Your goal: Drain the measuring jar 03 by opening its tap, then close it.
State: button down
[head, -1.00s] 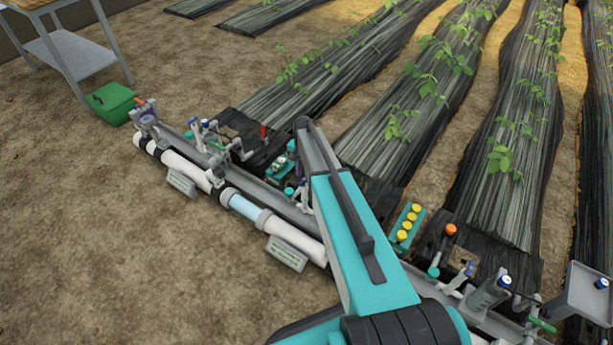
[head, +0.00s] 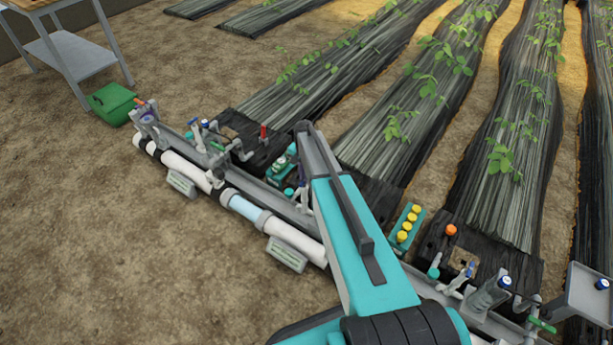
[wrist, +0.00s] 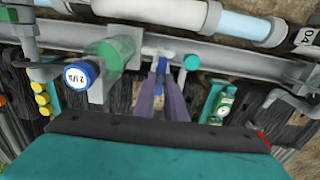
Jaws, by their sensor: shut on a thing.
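In the wrist view, my gripper (wrist: 161,88) points at a small blue tap handle (wrist: 162,64), and its two fingers are shut on it. The white tap body (wrist: 160,50) lies along the grey rail just beyond the fingertips. A greenish clear measuring jar (wrist: 113,52) with a blue cap (wrist: 82,74) is left of my gripper. The cap's label is partly legible, but I cannot read it as 03. In the head view, my arm hides the jar, and the tap and fingertips are too small to make out. The liquid level cannot be told.
A teal cap (wrist: 191,62) stands close right of my gripper, with a teal gauge unit (wrist: 222,101) beyond it. Yellow knobs (wrist: 42,99) are at left. White pipe (head: 190,170) runs along the grey rail. Bare soil (head: 110,250) lies clear at front left.

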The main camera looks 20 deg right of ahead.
jog(key=shift+a+n, duration=0.15)
jog(key=shift+n, duration=0.25)
jog(key=shift+p, duration=0.3)
jog(key=n+p, duration=0.1)
jog(key=n, duration=0.2)
jog(key=shift+a, duration=0.15)
jog(key=n+p, duration=0.1)
jog(key=n, duration=0.4)
jog(key=shift+s, duration=0.1)
jog(key=n+p, duration=0.1)
jog(key=n, duration=0.4)
jog(key=shift+n+p, duration=0.5)
jog(key=shift+n, duration=1.6)
jog(key=shift+s+d, duration=0.1)
jog(key=shift+d, duration=0.15)
